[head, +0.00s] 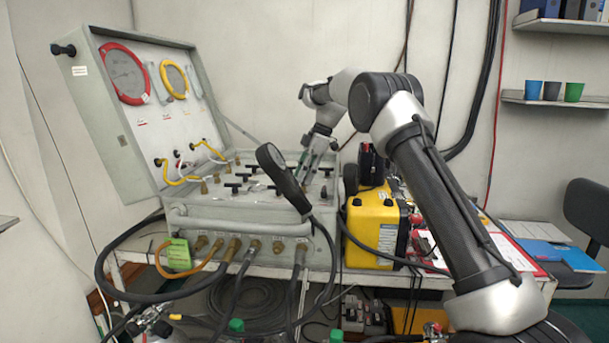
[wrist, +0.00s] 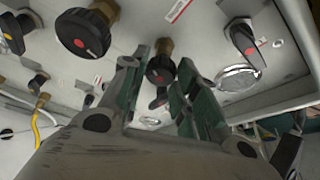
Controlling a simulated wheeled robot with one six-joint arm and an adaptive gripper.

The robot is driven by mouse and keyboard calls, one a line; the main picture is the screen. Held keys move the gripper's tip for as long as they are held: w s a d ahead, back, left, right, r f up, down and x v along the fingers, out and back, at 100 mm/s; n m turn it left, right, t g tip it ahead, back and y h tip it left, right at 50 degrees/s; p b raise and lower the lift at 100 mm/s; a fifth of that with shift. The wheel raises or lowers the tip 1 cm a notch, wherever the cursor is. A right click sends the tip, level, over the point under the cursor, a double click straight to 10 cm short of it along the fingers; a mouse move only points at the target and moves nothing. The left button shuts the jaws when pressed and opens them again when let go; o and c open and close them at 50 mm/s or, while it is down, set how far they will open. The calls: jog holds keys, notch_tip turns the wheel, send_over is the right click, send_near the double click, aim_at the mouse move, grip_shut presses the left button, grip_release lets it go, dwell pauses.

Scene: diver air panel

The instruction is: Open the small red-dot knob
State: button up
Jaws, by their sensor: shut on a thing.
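The small red-dot knob (wrist: 160,71) is a dark round knob on a brass stem, with a red dot on its face, in the wrist view. My gripper (wrist: 159,78) has one green-padded finger on each side of it and is shut on it. In the head view my gripper (head: 306,170) reaches down to the right part of the grey panel box (head: 262,212). There the knob is hidden or too small to make out.
A larger red-dot knob (wrist: 83,34) is left of my fingers, and a black lever handle (wrist: 242,40) is to the right. A yellow case (head: 372,232) stands right of the panel box.

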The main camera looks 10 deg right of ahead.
jog(key=shift+n+g, duration=0.3)
jog(key=shift+n, duration=0.3)
jog(key=o, duration=1)
jog(key=shift+v, duration=6)
